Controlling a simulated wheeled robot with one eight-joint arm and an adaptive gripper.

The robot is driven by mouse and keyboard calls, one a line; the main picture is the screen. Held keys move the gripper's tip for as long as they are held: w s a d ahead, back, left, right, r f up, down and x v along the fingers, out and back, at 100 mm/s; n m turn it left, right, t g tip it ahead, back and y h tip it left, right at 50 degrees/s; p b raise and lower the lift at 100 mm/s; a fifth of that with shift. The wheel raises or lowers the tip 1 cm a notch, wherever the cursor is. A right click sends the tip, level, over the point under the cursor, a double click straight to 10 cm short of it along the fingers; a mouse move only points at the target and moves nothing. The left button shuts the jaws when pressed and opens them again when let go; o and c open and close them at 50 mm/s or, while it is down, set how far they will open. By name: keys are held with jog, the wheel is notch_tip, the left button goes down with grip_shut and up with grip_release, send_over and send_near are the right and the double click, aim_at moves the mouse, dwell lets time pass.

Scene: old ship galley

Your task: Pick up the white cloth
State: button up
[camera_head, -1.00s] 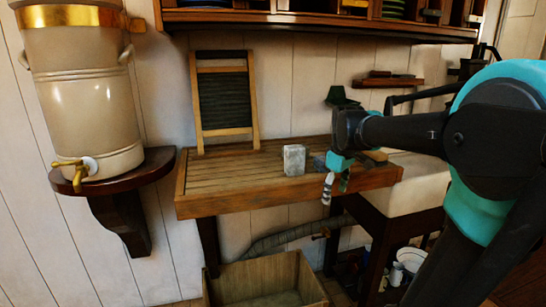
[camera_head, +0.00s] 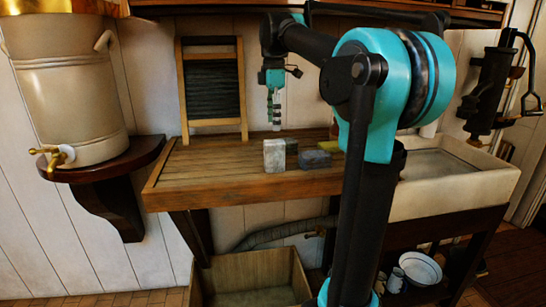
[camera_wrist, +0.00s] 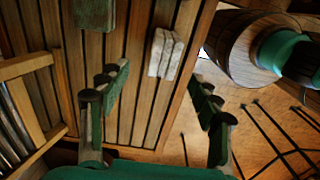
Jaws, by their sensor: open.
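The white cloth (camera_head: 274,156) looks like a pale, folded block standing on the slatted wooden counter (camera_head: 200,165) near its front edge. In the wrist view the white cloth (camera_wrist: 165,53) shows several folded layers, ahead of the fingers. My gripper (camera_head: 275,124) is above the counter, over and a little behind the cloth, pointing down. In the wrist view my gripper (camera_wrist: 158,88) has its two fingers spread wide with nothing between them. The cloth is apart from the fingers.
A dark folded piece (camera_head: 291,146), a grey block (camera_head: 314,158) and a yellowish piece (camera_head: 328,147) lie right of the cloth. A washboard (camera_head: 212,85) leans on the wall behind. A sink (camera_head: 455,180) is to the right. A wooden crate (camera_head: 250,272) stands below.

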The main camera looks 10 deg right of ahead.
aim_at(274, 140)
notch_tip(274, 140, down, 6)
jog(key=shift+f, duration=0.25)
jog(key=shift+s+f, duration=0.2)
jog(key=shift+f, duration=1.15)
jog(key=shift+s+f, duration=0.15)
jog(key=shift+f, duration=1.2)
jog(key=c, duration=1.4)
jog(key=shift+r, duration=0.1)
notch_tip(274, 140, up, 20)
jog(key=shift+f, duration=0.1)
